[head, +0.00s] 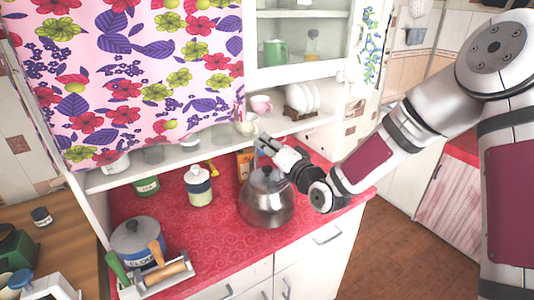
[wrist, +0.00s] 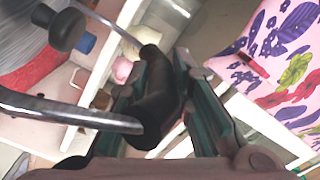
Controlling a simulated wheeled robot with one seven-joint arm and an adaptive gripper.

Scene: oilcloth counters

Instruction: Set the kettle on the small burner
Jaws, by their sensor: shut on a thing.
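The kettle (head: 266,203) is a shiny steel pot with a dark lid knob, upright over the right part of the red counter. I cannot tell whether its base touches the counter. My gripper (head: 272,150) is at its top, shut on the handle. In the wrist view, the black grip of the kettle's handle (wrist: 155,98) lies between the two fingers of my gripper (wrist: 160,75), with the kettle's knob (wrist: 62,28) at upper left. I see no small burner in either view.
The red patterned counter (head: 222,235) also holds a white-and-green jar (head: 199,188), a flour pot (head: 137,240) and a tray with a rolling pin (head: 165,273). A shelf (head: 180,158) with cups and dishes runs behind. A floral curtain (head: 140,60) hangs at upper left.

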